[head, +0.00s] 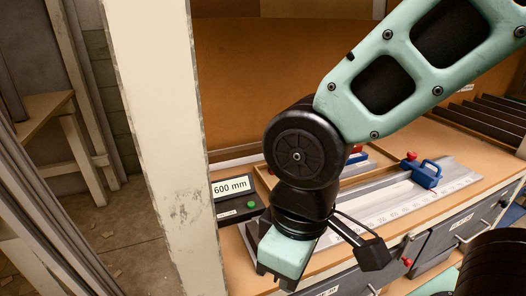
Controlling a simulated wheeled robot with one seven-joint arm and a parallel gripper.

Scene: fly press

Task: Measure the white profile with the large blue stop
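A blue stop (425,175) with a handle and a red knob sits on the grey measuring rail (385,205), which has a printed scale. A smaller blue and red piece (358,154) shows partly behind my arm, by a wooden tray. A display (231,187) reads 600 mm, with a green button below it. No piece on the bench can be clearly made out as the white profile. My gripper (274,279) points down over the left end of the rail, near the bench's front edge. Its fingers are mostly hidden, and I cannot see anything held.
A worn white post (165,140) stands upright close in front, left of the bench. The wooden tray (375,171) lies behind the rail. Dark slotted racks (490,118) are at the back right. Drawers (445,240) with red knobs run below the bench top.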

